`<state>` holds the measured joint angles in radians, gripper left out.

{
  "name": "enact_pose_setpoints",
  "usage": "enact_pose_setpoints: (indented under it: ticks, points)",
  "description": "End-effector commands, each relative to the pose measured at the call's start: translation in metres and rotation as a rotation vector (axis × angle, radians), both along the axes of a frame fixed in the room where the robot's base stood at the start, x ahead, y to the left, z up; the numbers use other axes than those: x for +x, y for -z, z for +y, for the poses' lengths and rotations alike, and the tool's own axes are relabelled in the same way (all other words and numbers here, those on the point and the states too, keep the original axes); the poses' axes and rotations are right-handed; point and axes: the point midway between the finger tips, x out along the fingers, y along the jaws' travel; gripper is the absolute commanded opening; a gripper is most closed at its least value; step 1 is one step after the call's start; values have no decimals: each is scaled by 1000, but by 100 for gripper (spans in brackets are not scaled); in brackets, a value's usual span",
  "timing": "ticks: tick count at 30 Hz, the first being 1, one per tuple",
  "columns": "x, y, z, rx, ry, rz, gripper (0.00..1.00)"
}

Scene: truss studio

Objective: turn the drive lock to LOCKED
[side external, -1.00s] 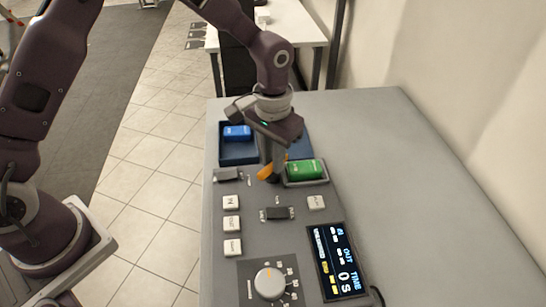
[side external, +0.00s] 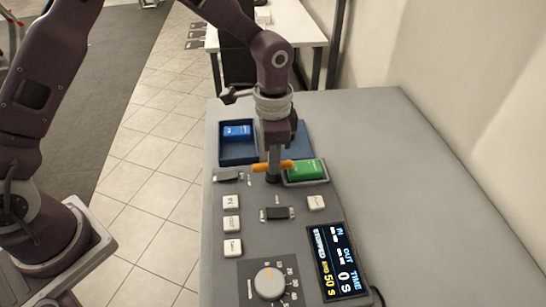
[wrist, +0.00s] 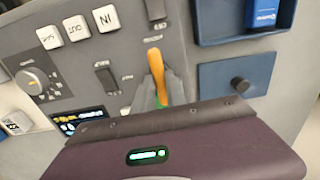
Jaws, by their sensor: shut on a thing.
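The drive lock appears to be the orange lever handle (side external: 272,166) on the grey control panel; it also shows in the wrist view (wrist: 156,66). In the side view it lies roughly crosswise in the picture. My gripper (side external: 273,172) points down over it, its fingers closed on the handle. In the wrist view the fingers (wrist: 160,95) straddle the lower part of the handle. The lettering around the lock is too small to read, and its base is hidden by the fingers.
A green block (side external: 305,170) sits in a holder just right of my gripper. A blue block (side external: 237,132) lies in a blue tray (side external: 238,157) behind. Nearby are black switches (side external: 277,213), white buttons (side external: 232,224), a dial (side external: 269,282) and a display (side external: 336,262) reading STOPPED.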

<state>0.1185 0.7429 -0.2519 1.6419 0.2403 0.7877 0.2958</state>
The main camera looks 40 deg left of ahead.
Motion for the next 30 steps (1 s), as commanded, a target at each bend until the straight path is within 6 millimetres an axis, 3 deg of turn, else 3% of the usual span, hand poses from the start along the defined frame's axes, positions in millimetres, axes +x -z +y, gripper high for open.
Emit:
enact_pose_setpoints:
  ticks: [17, 18, 21, 30]
  points:
    - [1, -1, 0, -1, 30, -4, 0]
    - [1, -1, 0, -1, 30, -4, 20]
    - [1, -1, 0, 0, 29, -3, 38]
    - [0, -2, 0, 0, 28, -1, 38]
